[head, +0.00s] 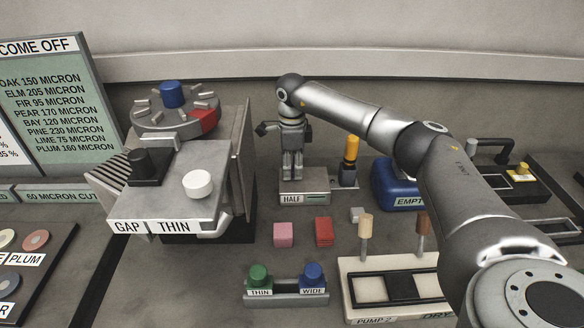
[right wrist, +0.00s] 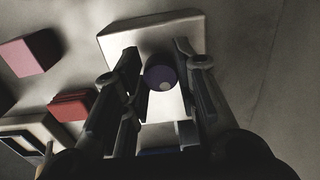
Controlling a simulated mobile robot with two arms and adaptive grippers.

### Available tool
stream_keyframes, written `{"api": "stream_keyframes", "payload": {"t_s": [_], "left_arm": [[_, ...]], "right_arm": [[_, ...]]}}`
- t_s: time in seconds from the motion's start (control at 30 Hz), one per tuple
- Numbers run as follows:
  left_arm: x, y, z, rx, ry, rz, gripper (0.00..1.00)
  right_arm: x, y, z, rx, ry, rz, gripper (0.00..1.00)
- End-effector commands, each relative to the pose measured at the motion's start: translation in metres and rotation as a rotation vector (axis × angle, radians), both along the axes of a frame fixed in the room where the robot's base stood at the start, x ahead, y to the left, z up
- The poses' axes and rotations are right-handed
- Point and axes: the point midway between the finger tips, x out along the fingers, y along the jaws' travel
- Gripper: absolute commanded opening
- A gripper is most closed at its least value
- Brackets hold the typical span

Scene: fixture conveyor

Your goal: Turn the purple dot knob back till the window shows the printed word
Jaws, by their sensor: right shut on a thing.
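My right gripper (head: 292,172) points down onto a small pale box (head: 305,200) in the head view. Its front carries the label HALF (head: 291,199), with a small dark greenish window (head: 316,197) to the right of the label; I cannot read a word in that window. In the right wrist view a round dark purple knob (right wrist: 155,68) with a pale dot (right wrist: 166,86) sits on the box (right wrist: 115,42), between the two fingers. The gripper is shut on this knob, which the fingers hide in the head view. My left gripper is not in view.
A yellow-topped post (head: 351,148) stands right of the box, then a blue container (head: 385,183). Pink (head: 284,234) and red (head: 324,232) blocks lie in front. A grey machine (head: 180,175) stands left. A pump tray (head: 358,312) is at front right.

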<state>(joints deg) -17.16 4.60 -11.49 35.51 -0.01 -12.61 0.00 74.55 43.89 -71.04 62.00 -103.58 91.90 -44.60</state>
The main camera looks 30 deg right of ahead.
Motion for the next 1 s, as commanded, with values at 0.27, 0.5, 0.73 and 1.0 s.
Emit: {"api": "stream_keyframes", "payload": {"t_s": [0.27, 0.5, 0.73, 1.0], "left_arm": [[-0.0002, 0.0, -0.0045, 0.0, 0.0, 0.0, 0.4], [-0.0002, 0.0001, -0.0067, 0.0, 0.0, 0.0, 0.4], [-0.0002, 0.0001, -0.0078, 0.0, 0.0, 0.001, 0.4], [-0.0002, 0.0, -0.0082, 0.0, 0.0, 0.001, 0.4]], "right_arm": [[0.0008, 0.0001, 0.0017, 0.0, -0.007, 0.252, 0.04], [0.0004, 0.0001, 0.0023, 0.0, -0.008, 0.423, 0.04], [0.0001, 0.0001, 0.0025, 0.0, -0.007, 0.526, 0.04], [-0.0001, 0.0002, 0.0026, 0.0, -0.007, 0.571, 0.04]]}}
